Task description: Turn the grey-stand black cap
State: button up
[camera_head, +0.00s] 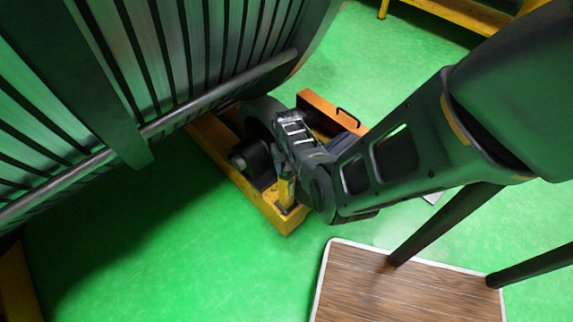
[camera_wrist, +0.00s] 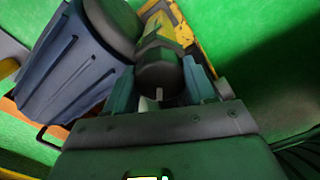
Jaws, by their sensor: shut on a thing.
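In the wrist view, a black round cap (camera_wrist: 158,76) sits at the end of a yellow-green cylinder (camera_wrist: 163,30). My gripper (camera_wrist: 163,68) has one finger on each side of the cap and is shut on it. In the head view, my gripper (camera_head: 283,163) is at the top of the upright yellow cylinder (camera_head: 286,190), where it hides the cap. I cannot make out a grey stand clearly, nor whether the cap has turned.
A yellow base frame (camera_head: 262,207) carries these parts, with a dark round roller (camera_head: 250,156) beside my gripper. A huge ribbed stator drum (camera_head: 170,50) looms at upper left. A blue-grey ribbed cylinder (camera_wrist: 75,65) stands close by. Green floor (camera_head: 190,260) is open in front.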

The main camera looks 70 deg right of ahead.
jog(key=shift+m, duration=1)
jog(key=o, duration=1)
jog(key=shift+o, duration=0.2)
jog(key=shift+r, duration=0.1)
notch_tip(320, 180, up, 8)
jog(key=shift+f+p, duration=0.2)
jog(key=shift+p, duration=0.8)
